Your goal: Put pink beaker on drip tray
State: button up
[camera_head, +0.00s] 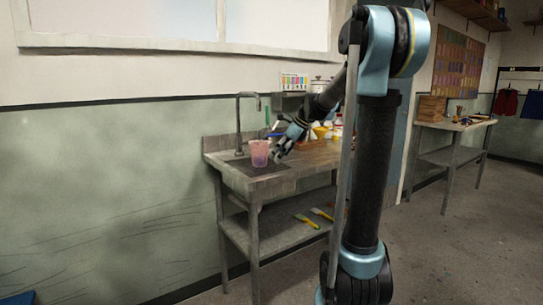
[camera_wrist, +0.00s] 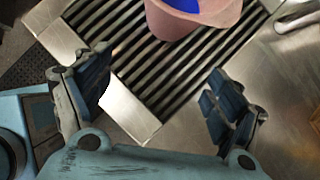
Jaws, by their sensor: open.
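The pink beaker (camera_head: 259,153) stands upright on the sink unit in the head view. In the wrist view the lower part of the pink beaker (camera_wrist: 190,20) shows at the top edge, with a blue patch on it. It appears to stand on the slatted drip tray (camera_wrist: 150,82); its upper part is cut off. My gripper (camera_wrist: 158,98) is open and empty, its two fingers apart and pointing toward the beaker over the near end of the tray. In the head view my gripper (camera_head: 279,154) is just right of the beaker.
A tap (camera_head: 239,120) rises behind the beaker. Several bottles and bowls (camera_head: 325,130) stand on the right of the worktop, behind my arm. Yellow-ended tools (camera_head: 307,220) lie on the lower shelf. Another table (camera_head: 455,126) stands at the far right.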

jog(key=shift+s+d, duration=0.2)
jog(key=shift+d, duration=0.35)
jog(key=s+d+f+n+h, duration=0.2)
jog(key=s+d+f+n, duration=0.2)
jog(key=s, duration=0.8)
jog(key=s+d+f+n+h, duration=0.2)
jog(key=s+d+f+n, duration=0.3)
jog(key=s+f+n, duration=0.4)
jog(key=s+d+f+n+h, duration=0.2)
jog(key=s+d+f+n, duration=0.3)
jog(key=s, duration=1)
notch_tip(320, 180, down, 2)
jog(key=n, duration=0.4)
jog(key=shift+s, duration=0.2)
jog(key=shift+d+f, duration=0.1)
